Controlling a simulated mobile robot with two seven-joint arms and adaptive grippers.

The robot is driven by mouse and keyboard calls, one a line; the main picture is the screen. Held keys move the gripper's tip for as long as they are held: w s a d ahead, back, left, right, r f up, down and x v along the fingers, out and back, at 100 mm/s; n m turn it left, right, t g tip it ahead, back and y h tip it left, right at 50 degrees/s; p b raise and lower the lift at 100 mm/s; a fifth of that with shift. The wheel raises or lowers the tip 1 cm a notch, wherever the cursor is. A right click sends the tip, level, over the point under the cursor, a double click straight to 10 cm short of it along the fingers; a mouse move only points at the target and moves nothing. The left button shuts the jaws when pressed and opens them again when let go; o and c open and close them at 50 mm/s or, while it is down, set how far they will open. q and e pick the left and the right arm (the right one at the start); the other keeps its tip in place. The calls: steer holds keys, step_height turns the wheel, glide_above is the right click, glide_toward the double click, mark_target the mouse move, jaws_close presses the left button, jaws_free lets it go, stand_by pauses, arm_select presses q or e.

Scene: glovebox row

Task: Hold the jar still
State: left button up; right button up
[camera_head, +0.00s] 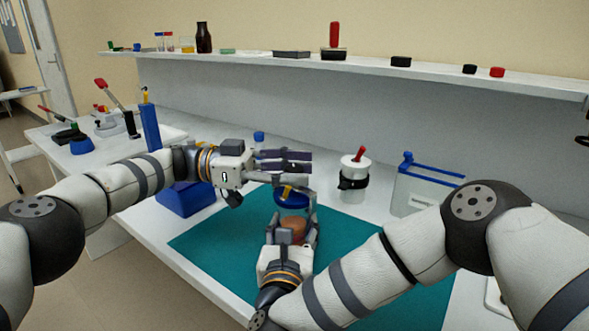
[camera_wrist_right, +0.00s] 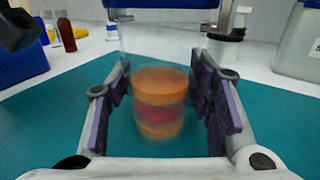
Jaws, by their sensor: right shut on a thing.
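A clear jar (camera_wrist_right: 160,62) with orange and red layered contents stands upright over the teal mat (camera_head: 210,240). My right gripper (camera_head: 293,228) is shut on the jar, with its purple-padded fingers on either side of it in the right wrist view (camera_wrist_right: 168,105). The jar's blue lid (camera_head: 291,200) with a yellow part on it is at its top; the lid also shows at the upper edge of the right wrist view (camera_wrist_right: 165,3). My left gripper (camera_head: 290,162) is just above the lid. Its fingers show edge-on, so its opening is unclear.
A blue box (camera_head: 185,200) stands left of the mat. A white container with a red handle (camera_head: 355,172) and a clear bin with a blue rim (camera_head: 420,188) stand behind it. A shelf (camera_head: 370,68) with bottles and caps runs along the back.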

mark_target(294, 168)
arm_select(q)
step_height(294, 168, up, 10)
stand_by(0.4)
